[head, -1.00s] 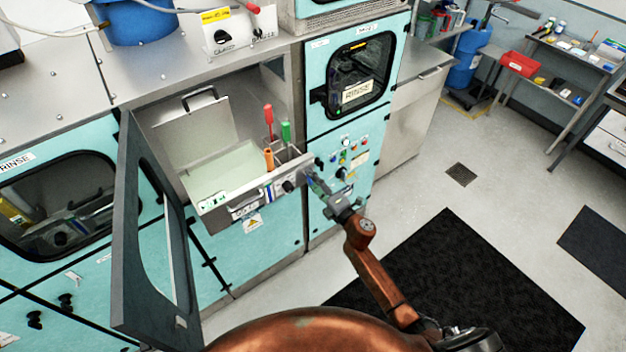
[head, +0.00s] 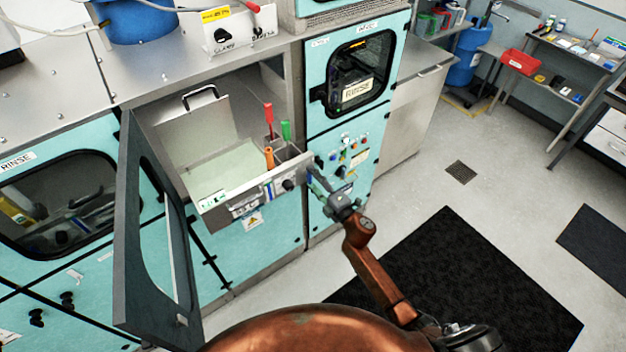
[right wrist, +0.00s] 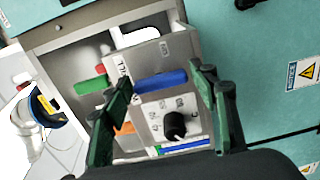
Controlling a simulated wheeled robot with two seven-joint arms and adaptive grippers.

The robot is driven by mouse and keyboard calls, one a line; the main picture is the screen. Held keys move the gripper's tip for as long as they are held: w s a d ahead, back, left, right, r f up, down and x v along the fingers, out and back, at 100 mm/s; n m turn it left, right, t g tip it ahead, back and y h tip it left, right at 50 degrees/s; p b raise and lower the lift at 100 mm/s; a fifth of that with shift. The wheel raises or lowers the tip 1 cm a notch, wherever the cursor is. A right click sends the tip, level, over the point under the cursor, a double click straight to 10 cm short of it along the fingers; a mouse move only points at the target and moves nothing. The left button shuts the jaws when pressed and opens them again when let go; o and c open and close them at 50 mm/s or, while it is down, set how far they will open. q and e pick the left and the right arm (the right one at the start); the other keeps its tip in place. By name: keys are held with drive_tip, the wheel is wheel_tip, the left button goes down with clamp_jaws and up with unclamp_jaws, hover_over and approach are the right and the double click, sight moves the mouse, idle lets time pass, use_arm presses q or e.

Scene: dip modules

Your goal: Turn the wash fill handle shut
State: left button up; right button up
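A blue handle (right wrist: 160,82) lies crosswise on the grey front panel, beside a label ending in "LL", in the right wrist view. I cannot read the full label, so I cannot be sure it is the wash fill handle. In the head view a small blue part (head: 309,177) shows at the right end of the basin front. My right gripper (head: 319,185) is at that end. In the right wrist view its green fingers (right wrist: 160,108) are spread, one on each side of the blue handle, with gaps between. My left gripper is not in view.
A black dial knob (right wrist: 175,125) sits close below the blue handle. Red (head: 268,113), green (head: 286,131) and orange (head: 269,158) handles stand in the open basin (head: 235,208). A grey framed door (head: 128,225) stands open at left.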

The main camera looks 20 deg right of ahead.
drive_tip(key=shift+o, duration=1.1)
drive_tip(key=v, duration=1.2)
drive_tip(key=shift+r, duration=0.1)
